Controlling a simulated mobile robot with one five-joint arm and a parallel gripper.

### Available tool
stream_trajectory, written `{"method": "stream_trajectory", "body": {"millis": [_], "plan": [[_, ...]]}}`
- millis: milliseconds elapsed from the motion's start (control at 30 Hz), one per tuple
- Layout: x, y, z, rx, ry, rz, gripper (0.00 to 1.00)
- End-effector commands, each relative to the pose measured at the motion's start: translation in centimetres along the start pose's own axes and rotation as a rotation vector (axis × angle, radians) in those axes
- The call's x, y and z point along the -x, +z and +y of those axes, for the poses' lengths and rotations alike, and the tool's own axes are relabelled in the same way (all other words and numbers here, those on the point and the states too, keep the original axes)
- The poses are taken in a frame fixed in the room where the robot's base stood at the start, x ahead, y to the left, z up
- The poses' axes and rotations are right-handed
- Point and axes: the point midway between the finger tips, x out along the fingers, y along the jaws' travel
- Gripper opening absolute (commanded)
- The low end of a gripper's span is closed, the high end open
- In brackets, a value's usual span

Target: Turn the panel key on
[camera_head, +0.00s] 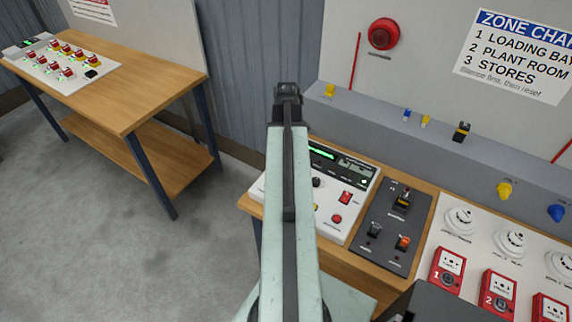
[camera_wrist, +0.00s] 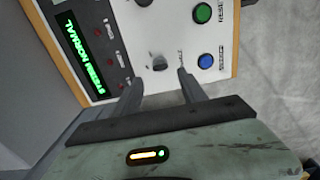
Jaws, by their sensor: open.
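The white control panel (camera_head: 330,215) stands on the wooden bench, with a lit green display at its back edge. In the wrist view the panel (camera_wrist: 165,25) shows a small grey key-like switch (camera_wrist: 158,62) between a row of red lights and the coloured buttons. My gripper (camera_wrist: 160,76) is open, with one finger on each side of that switch in the picture. Nothing is between the fingers except the view of the switch, and I cannot tell whether they touch it.
Green (camera_wrist: 202,13) and blue (camera_wrist: 205,61) buttons lie right of the switch, near my right finger. A dark switch box (camera_head: 392,228) and red call points (camera_head: 447,270) are right of the panel. Another bench (camera_head: 130,75) stands left, with open floor (camera_head: 100,240) before it.

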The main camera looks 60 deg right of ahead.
Motion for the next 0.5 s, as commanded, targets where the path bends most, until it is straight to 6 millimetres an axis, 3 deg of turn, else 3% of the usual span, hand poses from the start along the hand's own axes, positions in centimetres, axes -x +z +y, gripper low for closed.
{"method": "stream_trajectory", "body": {"millis": [33,300,500], "plan": [[-1.5,0.0,0.0,0.000,0.000,0.000,0.49],[-6.0,-0.1,-0.1,0.000,0.000,0.000,0.49],[-6.5,-0.1,-0.1,0.000,0.000,0.000,0.49]]}}
